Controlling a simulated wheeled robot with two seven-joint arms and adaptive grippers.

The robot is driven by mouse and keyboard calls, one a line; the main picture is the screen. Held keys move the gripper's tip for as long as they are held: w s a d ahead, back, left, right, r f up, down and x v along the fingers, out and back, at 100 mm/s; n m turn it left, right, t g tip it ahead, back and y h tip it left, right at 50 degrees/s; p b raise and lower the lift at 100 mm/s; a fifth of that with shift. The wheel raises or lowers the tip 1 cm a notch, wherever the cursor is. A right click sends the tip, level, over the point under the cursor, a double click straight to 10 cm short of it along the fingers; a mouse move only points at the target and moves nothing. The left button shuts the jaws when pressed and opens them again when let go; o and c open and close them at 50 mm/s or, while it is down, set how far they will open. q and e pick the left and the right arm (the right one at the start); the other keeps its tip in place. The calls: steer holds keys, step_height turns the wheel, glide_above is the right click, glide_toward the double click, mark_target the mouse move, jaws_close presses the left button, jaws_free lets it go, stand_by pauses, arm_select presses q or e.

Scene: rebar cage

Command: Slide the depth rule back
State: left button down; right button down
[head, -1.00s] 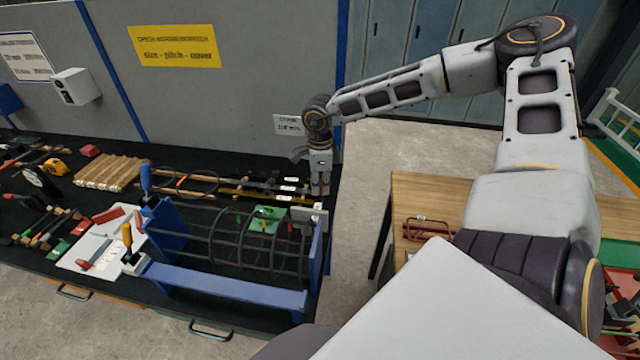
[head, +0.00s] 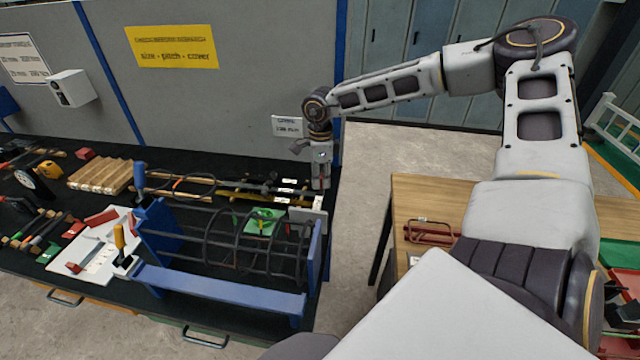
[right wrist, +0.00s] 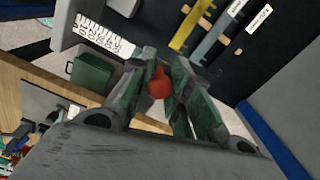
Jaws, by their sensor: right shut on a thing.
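My right gripper (head: 320,185) points down at the right end of the rebar cage (head: 255,245). In the right wrist view its fingers (right wrist: 165,75) are shut on a red knob (right wrist: 158,84). The knob appears to belong to the depth rule. A pale grey plate (head: 308,214), which may be part of the rule, shows just below the fingers beside the cage's right blue end plate (head: 316,250). My left gripper is not in view.
A blue front rail (head: 220,290) and a left blue end plate (head: 160,240) frame the cage. A green piece (head: 264,221) shows behind the bars. Labelled bars (head: 270,190) lie behind. A wooden table (head: 405,205) stands to the right across a gap.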

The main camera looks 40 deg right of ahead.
steer(key=shift+w+d+r, duration=0.1)
steer(key=shift+w, duration=0.05)
steer(key=c, duration=1.3)
jaws_free()
steer(key=shift+d, duration=0.1)
steer(key=shift+r, duration=1.1)
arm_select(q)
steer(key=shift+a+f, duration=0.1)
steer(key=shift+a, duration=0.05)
arm_select(e)
step_height(320, 180, up, 10)
steer(key=shift+f, duration=0.15)
arm_select(q)
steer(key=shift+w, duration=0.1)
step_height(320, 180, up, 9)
steer(key=p, duration=0.9)
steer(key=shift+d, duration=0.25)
arm_select(e)
step_height(320, 180, up, 9)
